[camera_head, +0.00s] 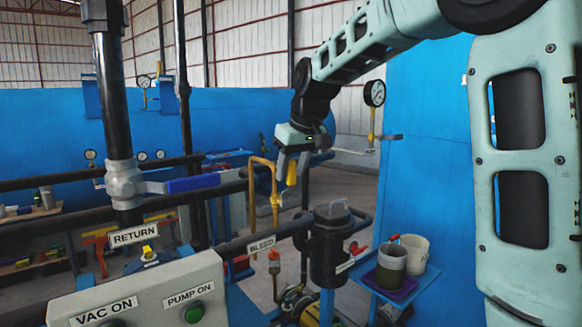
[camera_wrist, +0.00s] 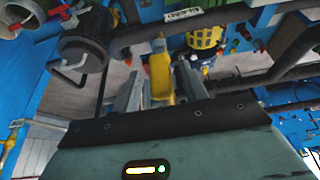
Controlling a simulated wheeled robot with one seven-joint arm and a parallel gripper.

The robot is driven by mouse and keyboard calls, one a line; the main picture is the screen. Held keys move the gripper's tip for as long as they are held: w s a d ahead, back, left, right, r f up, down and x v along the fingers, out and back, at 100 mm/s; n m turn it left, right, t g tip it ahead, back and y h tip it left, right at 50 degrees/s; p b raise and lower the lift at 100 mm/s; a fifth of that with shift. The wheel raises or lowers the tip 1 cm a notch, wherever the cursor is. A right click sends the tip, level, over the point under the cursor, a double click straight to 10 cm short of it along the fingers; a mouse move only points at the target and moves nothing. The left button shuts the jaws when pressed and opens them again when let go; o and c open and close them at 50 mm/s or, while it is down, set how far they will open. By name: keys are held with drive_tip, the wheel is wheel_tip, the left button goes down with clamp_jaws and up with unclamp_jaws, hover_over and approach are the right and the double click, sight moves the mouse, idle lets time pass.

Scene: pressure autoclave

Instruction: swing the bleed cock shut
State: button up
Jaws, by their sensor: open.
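The bleed cock (camera_head: 275,201) is a brass fitting on a thin brass pipe (camera_head: 262,160) that bends over above the BLEED label (camera_head: 261,245). A yellow lever (camera_head: 291,172) stands upright just to the right of the pipe. It also shows in the wrist view (camera_wrist: 160,72). My gripper (camera_head: 291,179) points down from above, open, with the yellow lever between its two fingers. In the wrist view the gripper (camera_wrist: 160,85) has a finger on each side of the lever. I cannot tell whether either finger touches it. The lever's join to the cock is partly hidden.
A dark lidded vessel (camera_head: 329,245) stands right of the cock. A blue-handled valve (camera_head: 192,184) is on the thick pipe at left. The control box (camera_head: 150,290) is in front. Cups (camera_head: 392,265) stand on a blue shelf at right. Dark pipes run below my gripper.

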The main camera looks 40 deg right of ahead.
drive_tip(key=shift+w+f, duration=0.15)
drive_tip(key=shift+f, duration=0.3)
drive_tip(key=shift+c, duration=0.3)
clamp_jaws()
drive_tip(key=shift+a, duration=0.1)
